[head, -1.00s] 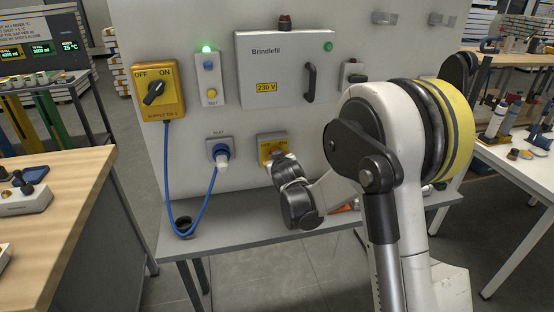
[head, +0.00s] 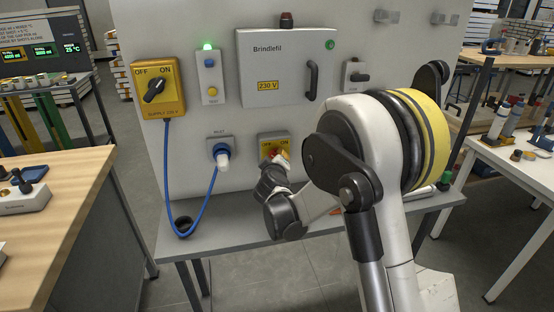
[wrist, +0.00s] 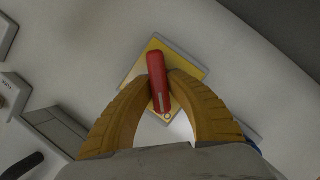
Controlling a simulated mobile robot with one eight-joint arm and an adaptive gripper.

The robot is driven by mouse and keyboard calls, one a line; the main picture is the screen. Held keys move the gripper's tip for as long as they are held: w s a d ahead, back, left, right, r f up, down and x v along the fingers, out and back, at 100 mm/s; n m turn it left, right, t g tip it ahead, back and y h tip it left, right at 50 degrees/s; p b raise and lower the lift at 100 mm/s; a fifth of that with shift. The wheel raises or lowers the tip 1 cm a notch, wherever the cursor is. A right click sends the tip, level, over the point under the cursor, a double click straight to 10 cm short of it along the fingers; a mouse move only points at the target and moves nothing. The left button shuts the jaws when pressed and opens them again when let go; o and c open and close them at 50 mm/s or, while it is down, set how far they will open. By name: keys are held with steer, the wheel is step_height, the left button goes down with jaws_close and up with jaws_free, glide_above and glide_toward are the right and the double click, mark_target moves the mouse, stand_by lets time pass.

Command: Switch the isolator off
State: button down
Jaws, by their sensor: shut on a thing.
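The isolator is a small yellow plate (head: 265,142) marked OFF and ON, low on the white panel, right of the blue inlet. Its red handle (wrist: 157,75) shows in the wrist view, slightly tilted against the yellow plate (wrist: 187,66). My gripper (wrist: 160,86) is shut on the handle, one ochre finger on each side. In the head view my gripper (head: 275,158) is at the plate and hides its lower part. The handle's setting cannot be told for sure.
A yellow supply switch (head: 173,106) with a black knob is at upper left. A blue cable (head: 168,165) hangs from it to the inlet plug (head: 222,158). The grey Brindlefil box (head: 285,68) is above the isolator. A grey shelf (head: 230,238) runs below the panel.

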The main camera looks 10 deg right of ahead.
stand_by(0.3)
steer(key=c, duration=1.3)
jaws_free()
steer(key=v, duration=1.2)
